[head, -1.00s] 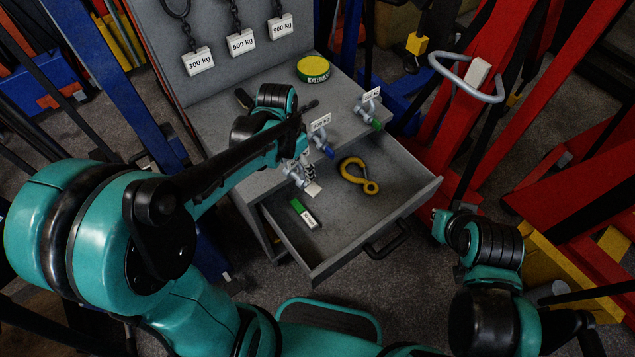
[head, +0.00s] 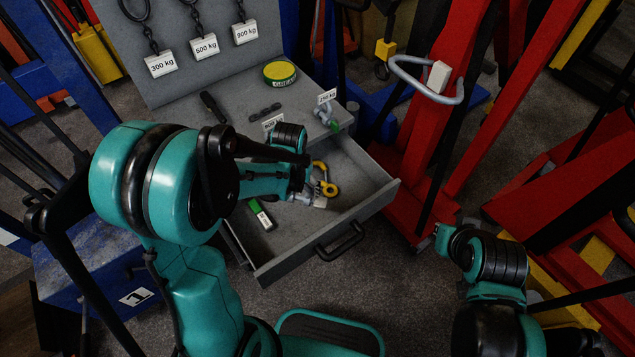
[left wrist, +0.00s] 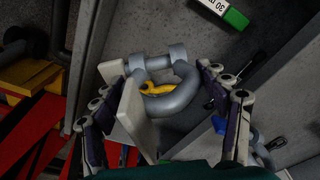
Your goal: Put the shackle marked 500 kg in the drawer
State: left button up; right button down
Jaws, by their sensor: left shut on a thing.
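My left gripper (head: 304,185) is shut on a grey shackle (left wrist: 178,100) with a pale tag (left wrist: 136,118); the tag's writing cannot be read. In the head view, the held shackle (head: 300,196) is over the open drawer (head: 300,251), near the yellow hook (head: 328,188). I cannot tell whether it touches the drawer floor. In the left wrist view the shackle sits between the fingers, with the yellow hook (left wrist: 152,89) showing through its bow. My right gripper (head: 441,236) is away to the right of the drawer, its fingers unclear.
A green-and-white box (head: 261,214) lies in the drawer. Red jack frames (head: 430,130) stand at right.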

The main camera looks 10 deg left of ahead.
aim_at(288, 209)
jog(key=i+l+u, duration=0.1)
jog(key=u, duration=0.3)
jog(key=l+u, duration=0.25)
jog(key=u, duration=0.15)
jog(key=l+u, duration=0.2)
jog(key=u, duration=0.2)
